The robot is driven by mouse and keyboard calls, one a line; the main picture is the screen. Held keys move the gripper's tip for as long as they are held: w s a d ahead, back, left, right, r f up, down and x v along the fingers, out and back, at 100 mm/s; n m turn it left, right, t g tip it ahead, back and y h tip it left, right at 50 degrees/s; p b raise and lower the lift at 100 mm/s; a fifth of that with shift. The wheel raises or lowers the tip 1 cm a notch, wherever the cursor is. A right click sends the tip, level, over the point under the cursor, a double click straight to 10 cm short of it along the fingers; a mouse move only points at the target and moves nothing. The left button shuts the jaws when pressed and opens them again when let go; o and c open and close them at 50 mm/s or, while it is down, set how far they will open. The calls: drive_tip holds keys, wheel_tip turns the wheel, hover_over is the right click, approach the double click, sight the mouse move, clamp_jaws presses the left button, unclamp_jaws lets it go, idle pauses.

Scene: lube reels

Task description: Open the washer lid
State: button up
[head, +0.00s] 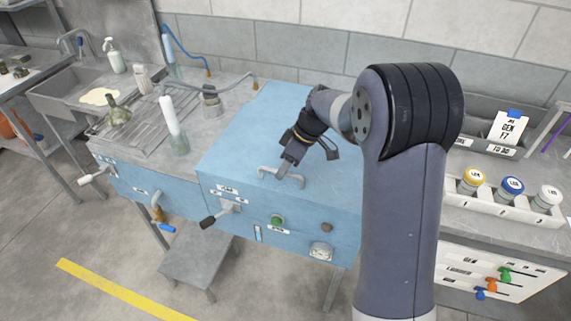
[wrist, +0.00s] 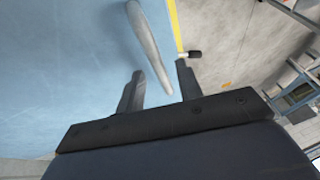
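The washer is a blue box (head: 300,232) in the middle of the head view, and its flat blue lid (head: 235,150) looks shut. A pale grey bar handle (head: 291,177) stands on the lid near its front edge. My gripper (head: 284,168) is at this handle, pointing down at it. In the wrist view the handle (wrist: 147,40) runs between the two dark fingers of my gripper (wrist: 158,80). The fingers are apart, with a visible gap on both sides of the bar. In the head view the fingertips partly hide the handle.
A counter with a glass jar (head: 177,140) and white bottle is at left. A white rack (head: 500,203) of capped jars stands at right. The wall is behind.

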clamp_jaws()
idle(0.3)
idle(0.3)
